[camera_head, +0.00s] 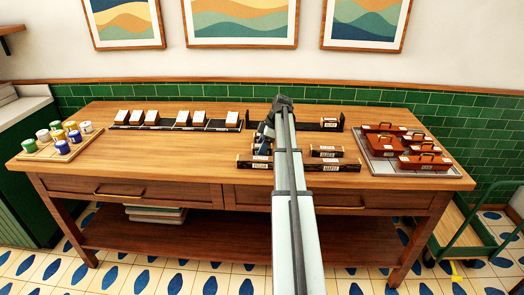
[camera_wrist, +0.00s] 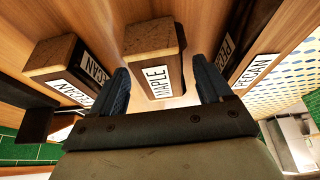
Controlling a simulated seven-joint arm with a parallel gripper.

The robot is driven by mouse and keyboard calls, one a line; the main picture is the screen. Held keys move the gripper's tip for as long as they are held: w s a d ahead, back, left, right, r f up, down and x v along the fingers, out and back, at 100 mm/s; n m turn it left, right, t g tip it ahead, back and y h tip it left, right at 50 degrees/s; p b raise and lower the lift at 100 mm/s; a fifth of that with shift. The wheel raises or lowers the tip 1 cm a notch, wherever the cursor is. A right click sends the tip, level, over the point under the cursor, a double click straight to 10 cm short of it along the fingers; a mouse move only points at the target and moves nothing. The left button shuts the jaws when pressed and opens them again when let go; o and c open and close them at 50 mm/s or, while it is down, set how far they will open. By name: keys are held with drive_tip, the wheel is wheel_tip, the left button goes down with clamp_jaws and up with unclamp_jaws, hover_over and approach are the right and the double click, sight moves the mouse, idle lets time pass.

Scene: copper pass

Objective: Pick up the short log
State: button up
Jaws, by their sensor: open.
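A dark-barked log labelled MAPLE (camera_wrist: 152,50) lies between the blue fingers of my gripper (camera_wrist: 163,80) in the wrist view. The fingers are open, one on each side of it, with gaps showing. A log labelled PECAN (camera_wrist: 55,65) is to its left, and another PECAN log (camera_wrist: 243,62) is to its right. In the head view my gripper (camera_head: 264,139) is low over the table, partly hidden by my arm. Labelled logs (camera_head: 327,151) show right of my arm. Full lengths are partly hidden, so I cannot tell which is the short log.
The wooden table (camera_head: 200,155) holds a row of white-topped blocks on a dark rail (camera_head: 215,124), a board of coloured spools (camera_head: 40,150) at left, and a tray (camera_head: 455,172) of handled reddish-brown boxes at right. The table's left middle is clear.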

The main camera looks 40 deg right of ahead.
drive_tip(key=shift+f, duration=0.25)
idle(0.5)
drive_tip(key=shift+c, duration=0.3)
drive_tip(key=c, duration=1)
drive_tip(key=shift+r, duration=0.1)
